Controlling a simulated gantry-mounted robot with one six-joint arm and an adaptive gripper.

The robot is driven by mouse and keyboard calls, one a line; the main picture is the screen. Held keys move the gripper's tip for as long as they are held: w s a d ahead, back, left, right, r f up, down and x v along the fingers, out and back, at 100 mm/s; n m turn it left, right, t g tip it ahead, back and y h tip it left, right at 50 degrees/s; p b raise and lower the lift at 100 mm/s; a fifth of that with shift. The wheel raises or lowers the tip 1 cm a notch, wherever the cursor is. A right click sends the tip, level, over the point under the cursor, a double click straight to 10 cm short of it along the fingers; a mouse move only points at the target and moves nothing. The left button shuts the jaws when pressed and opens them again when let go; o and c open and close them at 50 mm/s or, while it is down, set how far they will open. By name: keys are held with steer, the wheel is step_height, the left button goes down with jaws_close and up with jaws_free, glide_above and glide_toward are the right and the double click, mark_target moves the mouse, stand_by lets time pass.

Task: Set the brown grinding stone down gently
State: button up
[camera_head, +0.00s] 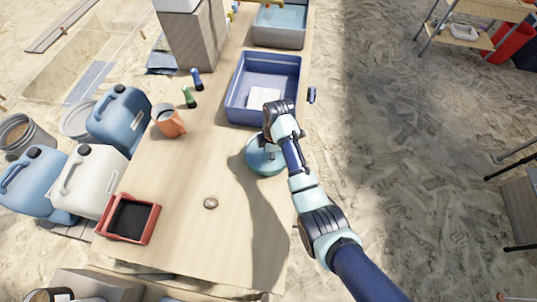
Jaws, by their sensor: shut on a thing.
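My gripper (267,140) is low over a round teal dish (266,162) on the wooden table, near its right edge. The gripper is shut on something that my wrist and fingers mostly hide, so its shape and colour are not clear. I cannot tell whether it touches the dish. A small rounded grey-brown stone (210,203) lies alone on the bare tabletop, left of and nearer than the dish. I cannot tell whether this or the held thing is the grinding stone.
A blue tub (234,106) holding a white block (265,97) stands just beyond the dish. An orange mug (172,126) and green bottle (189,97) stand at the left edge. A red-rimmed dark tray (154,225) is front left. The table's middle is clear.

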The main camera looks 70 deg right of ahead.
steer(key=o, duration=1.1)
steer(key=shift+c, duration=0.2)
step_height(320, 180, up, 12)
steer(key=s+p, duration=0.1)
steer(key=p, duration=0.4)
steer(key=shift+s+d, duration=0.15)
steer(key=shift+d, duration=0.25)
